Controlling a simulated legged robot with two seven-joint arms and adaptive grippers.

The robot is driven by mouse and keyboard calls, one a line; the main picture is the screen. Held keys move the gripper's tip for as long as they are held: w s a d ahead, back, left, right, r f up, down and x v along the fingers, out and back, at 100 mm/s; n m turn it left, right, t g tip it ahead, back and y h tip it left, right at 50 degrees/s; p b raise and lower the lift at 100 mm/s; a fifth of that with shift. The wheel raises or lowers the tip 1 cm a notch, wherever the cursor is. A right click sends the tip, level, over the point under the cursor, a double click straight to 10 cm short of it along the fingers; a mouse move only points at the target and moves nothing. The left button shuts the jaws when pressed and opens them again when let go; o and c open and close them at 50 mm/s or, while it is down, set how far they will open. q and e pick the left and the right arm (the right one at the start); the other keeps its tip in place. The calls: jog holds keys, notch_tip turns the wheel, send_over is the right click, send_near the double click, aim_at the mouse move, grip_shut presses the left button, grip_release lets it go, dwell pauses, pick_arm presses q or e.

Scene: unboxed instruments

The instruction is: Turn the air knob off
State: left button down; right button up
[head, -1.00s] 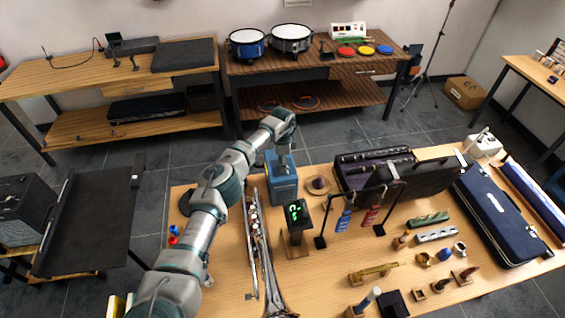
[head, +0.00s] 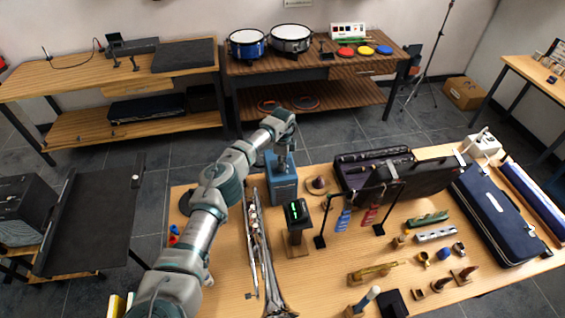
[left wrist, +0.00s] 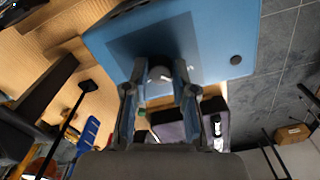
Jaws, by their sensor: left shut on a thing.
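The blue box (head: 284,190) stands upright near the back edge of the front table, left of the middle. My left gripper (head: 284,158) is at the top of the box. In the left wrist view my left gripper (left wrist: 160,90) has its two fingers on either side of the knob and is shut on it. The fingers partly hide the knob, and its marking cannot be read. My right gripper is in neither view.
A dark display on a wooden stand (head: 296,213) with green marks stands just in front of the box. A long silver instrument (head: 258,245) lies to its left. An open dark case (head: 385,172) and a small hat-like object (head: 318,185) are to the right.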

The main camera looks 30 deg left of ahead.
pick_arm(q)
jog(key=shift+w+r+m, duration=0.1)
jog(key=shift+m, duration=0.4)
jog(key=shift+a+m, duration=0.1)
jog(key=shift+m, duration=1.7)
jog(key=m, duration=0.3)
jog(key=shift+r, duration=0.1)
jog(key=shift+m+b, duration=0.3)
jog(key=shift+m, duration=0.2)
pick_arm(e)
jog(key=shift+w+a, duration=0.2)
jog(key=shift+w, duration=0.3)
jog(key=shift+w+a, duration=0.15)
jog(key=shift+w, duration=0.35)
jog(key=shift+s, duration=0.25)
